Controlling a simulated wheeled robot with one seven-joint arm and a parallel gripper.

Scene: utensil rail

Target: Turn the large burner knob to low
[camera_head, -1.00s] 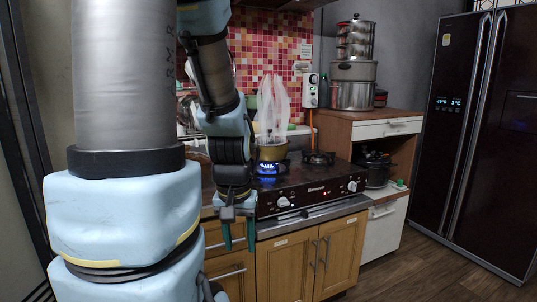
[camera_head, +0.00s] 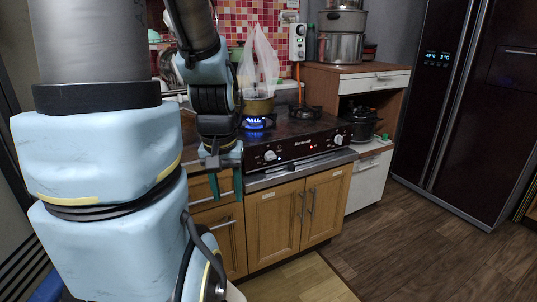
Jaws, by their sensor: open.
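The black stove (camera_head: 305,146) sits on the counter with two silver knobs on its front panel. The left knob (camera_head: 270,155) is below the lit burner, and the right knob (camera_head: 338,140) is near the panel's right end. Which knob is the large one, and their exact settings, are too small to tell. A blue flame (camera_head: 255,123) burns under a yellowish pot (camera_head: 258,105) on the left burner. My gripper (camera_head: 226,187) is open and empty, its green fingers pointing down in front of the counter, left of and lower than the left knob, apart from it.
The right burner (camera_head: 305,112) is empty. Wooden cabinets (camera_head: 290,215) lie below the stove. A side cabinet (camera_head: 366,83) holds stacked pots and a black pot (camera_head: 360,122). The floor in front is clear.

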